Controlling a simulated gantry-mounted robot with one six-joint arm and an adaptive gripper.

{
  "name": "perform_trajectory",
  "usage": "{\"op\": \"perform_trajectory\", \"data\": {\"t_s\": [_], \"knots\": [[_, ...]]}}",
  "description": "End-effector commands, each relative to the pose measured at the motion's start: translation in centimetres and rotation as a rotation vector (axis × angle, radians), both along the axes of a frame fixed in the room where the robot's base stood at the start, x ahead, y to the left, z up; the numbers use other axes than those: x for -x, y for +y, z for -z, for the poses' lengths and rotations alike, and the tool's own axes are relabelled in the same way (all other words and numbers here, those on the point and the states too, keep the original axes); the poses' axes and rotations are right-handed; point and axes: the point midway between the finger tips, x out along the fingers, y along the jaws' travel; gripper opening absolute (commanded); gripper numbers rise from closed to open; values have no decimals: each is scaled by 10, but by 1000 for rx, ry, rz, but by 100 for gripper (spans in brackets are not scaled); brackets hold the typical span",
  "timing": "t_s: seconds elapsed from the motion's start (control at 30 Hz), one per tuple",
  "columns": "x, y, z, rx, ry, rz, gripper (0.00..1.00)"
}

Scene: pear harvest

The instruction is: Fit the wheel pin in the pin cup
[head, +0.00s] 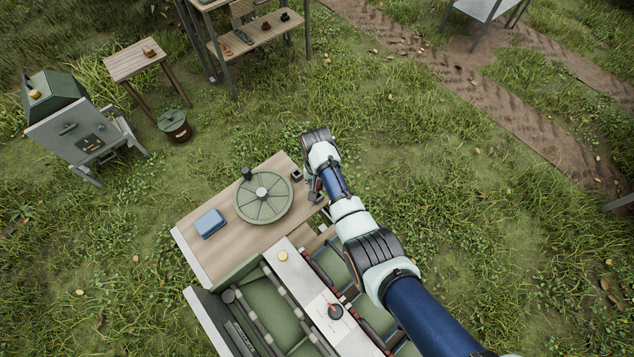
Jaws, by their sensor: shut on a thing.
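A round green spoked wheel (263,210) with a pale hub lies flat on the wooden table. A short dark post (246,173) stands at the wheel's far left rim. A small dark block with a pale top (297,175), which looks like the pin cup, sits by the table's right edge. My gripper (314,193) is low over the right edge of the table, just right of that block. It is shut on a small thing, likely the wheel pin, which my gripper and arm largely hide. The held thing's tilt and any contact with the cup cannot be told.
A blue box (209,223) lies on the table (232,243) left of the wheel. A pale panel with a yellow knob (283,256) and a dark dial (335,311) stands in front, beside green padded seats.

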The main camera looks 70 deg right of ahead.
Motion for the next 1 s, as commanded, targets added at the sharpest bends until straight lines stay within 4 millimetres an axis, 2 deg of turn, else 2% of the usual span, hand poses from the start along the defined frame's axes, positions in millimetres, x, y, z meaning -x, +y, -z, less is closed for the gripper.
{"op": "perform_trajectory", "data": {"t_s": [0.67, 1.0], "knots": [[0, 0, 20, 0, 0, 0, 0], [0, 0, 20, 0, 0, 0, 0]]}}
